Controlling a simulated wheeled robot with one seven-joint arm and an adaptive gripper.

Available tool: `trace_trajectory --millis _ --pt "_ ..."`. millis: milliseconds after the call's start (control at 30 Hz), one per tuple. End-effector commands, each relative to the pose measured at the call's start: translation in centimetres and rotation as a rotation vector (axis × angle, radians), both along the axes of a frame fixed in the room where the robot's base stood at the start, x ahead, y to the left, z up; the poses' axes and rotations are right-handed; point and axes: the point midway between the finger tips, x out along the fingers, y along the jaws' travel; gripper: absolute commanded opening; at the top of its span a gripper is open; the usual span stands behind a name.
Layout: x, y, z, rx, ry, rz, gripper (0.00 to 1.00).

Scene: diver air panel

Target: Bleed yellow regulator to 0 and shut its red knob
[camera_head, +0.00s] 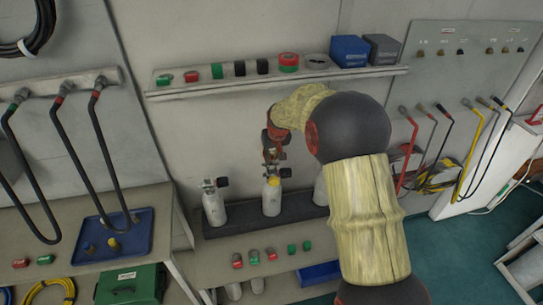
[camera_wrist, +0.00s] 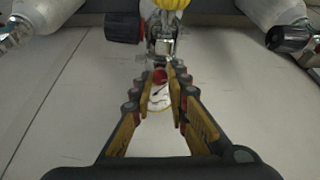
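In the head view three grey cylinders stand in a dark rack, and the middle one (camera_head: 271,198) has a yellow part (camera_head: 285,172) at its top. My gripper (camera_head: 275,156) points down just over that valve top. In the wrist view a yellow knob (camera_wrist: 170,4) sits at the top edge above a metal valve body (camera_wrist: 161,38). A black knob (camera_wrist: 123,28) sticks out to the left. My gripper's fingertips (camera_wrist: 161,76) are apart, either side of a small red part (camera_wrist: 159,77). A pale round part (camera_wrist: 158,101) shows between the fingers. Contact with the red part is unclear.
The left cylinder (camera_head: 214,208) and a partly hidden right cylinder (camera_head: 320,190) stand close on either side. A shelf (camera_head: 215,87) with tapes and boxes runs above. Small red and green parts (camera_head: 254,257) lie on the bench in front. A blue tray (camera_head: 138,244) is at left.

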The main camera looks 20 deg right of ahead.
Motion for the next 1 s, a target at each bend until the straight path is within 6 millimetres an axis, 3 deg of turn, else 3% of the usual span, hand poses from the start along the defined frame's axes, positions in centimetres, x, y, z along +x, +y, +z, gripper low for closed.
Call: trace_trajectory --millis 267,700,1000 --pt "-0.01 0.0 0.0 0.0 0.0 0.0 0.0" --pt "0.01 0.09 0.02 -0.001 0.0 -0.03 0.0" --pt "0.11 0.33 -0.01 -0.001 0.0 -0.205 0.0"
